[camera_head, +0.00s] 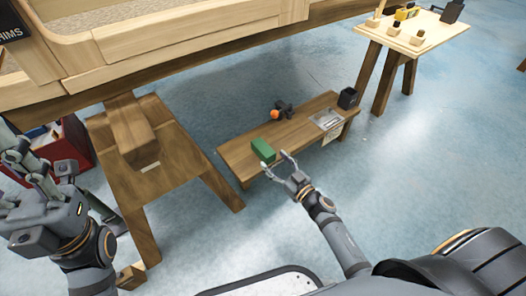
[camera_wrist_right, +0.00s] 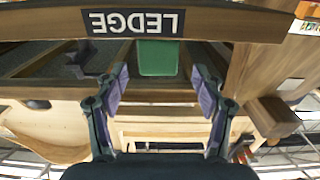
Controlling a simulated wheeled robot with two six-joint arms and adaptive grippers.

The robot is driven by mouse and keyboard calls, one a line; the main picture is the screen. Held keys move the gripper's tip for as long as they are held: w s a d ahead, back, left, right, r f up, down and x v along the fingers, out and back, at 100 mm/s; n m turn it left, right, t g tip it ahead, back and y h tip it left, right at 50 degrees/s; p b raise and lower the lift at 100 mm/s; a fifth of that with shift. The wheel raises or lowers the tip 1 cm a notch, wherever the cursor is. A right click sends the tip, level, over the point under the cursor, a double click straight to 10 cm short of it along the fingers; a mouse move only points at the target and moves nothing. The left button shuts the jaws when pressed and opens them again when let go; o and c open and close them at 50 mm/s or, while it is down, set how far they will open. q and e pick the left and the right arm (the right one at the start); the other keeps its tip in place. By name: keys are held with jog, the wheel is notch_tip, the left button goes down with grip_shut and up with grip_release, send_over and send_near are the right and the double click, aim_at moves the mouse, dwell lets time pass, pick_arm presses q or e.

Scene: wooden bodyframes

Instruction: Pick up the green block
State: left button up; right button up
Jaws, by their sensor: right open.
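The green block (camera_head: 263,149) lies on the low wooden bench, near its front left part. In the right wrist view the green block (camera_wrist_right: 158,57) shows between and just beyond the fingertips. My right gripper (camera_head: 275,163) is open and empty at the bench's front edge, with its fingers pointing toward the block. In the right wrist view the two purple-padded fingers (camera_wrist_right: 159,80) are spread to either side of the block's line, with no visible grip on it. My left gripper (camera_head: 25,165) is at the far left edge, partly cut off, and its opening is unclear.
The low bench (camera_head: 236,155) also holds an orange-and-dark tool (camera_head: 279,111), a clear tray (camera_head: 326,119) and a black cup (camera_head: 348,98). A wooden trestle (camera_head: 150,185) stands left of it. A large wooden frame (camera_head: 190,45) hangs above. A "LEDGE" label (camera_wrist_right: 135,22) shows in the wrist view.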

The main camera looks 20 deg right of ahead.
aim_at(272, 157)
jog(key=b+x, duration=0.1)
jog(key=x, duration=0.3)
jog(key=shift+w, duration=0.15)
jog(key=shift+w+r, duration=0.15)
jog(key=shift+w, duration=0.2)
jog(key=shift+c, duration=0.4)
